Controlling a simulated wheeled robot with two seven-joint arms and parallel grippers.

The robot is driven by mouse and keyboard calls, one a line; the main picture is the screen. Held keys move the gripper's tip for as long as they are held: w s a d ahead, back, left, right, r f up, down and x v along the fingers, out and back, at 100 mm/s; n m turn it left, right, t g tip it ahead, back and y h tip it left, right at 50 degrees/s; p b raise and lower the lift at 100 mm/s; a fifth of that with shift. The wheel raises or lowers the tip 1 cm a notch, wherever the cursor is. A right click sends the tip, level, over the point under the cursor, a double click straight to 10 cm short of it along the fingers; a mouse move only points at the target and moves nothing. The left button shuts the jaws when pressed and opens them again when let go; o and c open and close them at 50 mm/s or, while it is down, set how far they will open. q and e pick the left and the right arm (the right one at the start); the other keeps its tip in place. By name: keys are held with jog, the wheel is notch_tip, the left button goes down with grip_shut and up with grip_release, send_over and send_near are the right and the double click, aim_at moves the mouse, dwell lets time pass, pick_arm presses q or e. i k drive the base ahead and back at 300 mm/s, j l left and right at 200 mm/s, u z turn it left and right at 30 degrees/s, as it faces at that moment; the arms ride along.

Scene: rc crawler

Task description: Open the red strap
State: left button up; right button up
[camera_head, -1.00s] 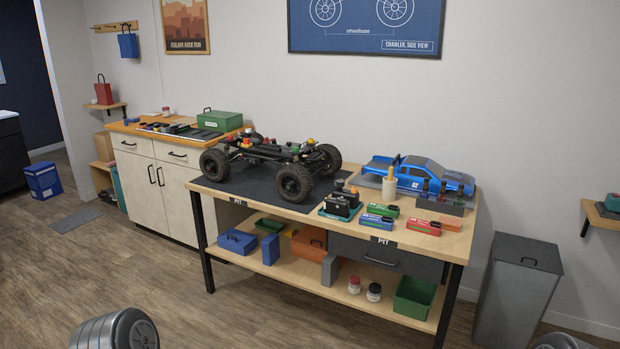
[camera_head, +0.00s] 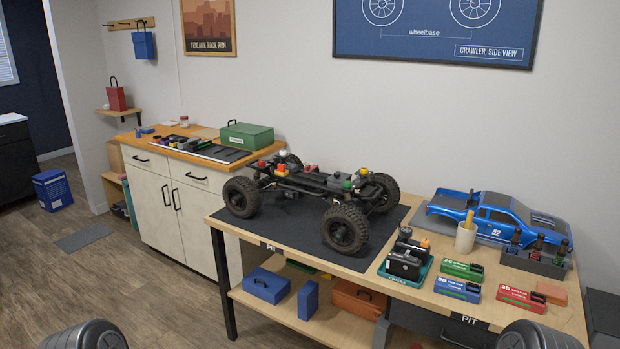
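The crawler chassis (camera_head: 315,185) stands on its wheels on a dark mat (camera_head: 290,222) on the workbench. Small red, yellow, white and green parts sit on top of it. A small red part (camera_head: 261,164) shows near its left end. I cannot tell whether it is the red strap, or whether any strap is open. Neither gripper is in view; only rounded grey parts of my arms show at the bottom edge, left and right of the middle, well in front of the bench.
A cabinet (camera_head: 180,200) stands to the left. The floor before the bench is clear.

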aim_at(308, 168)
jog(key=i+j, duration=1.4)
jog(key=z, duration=1.6)
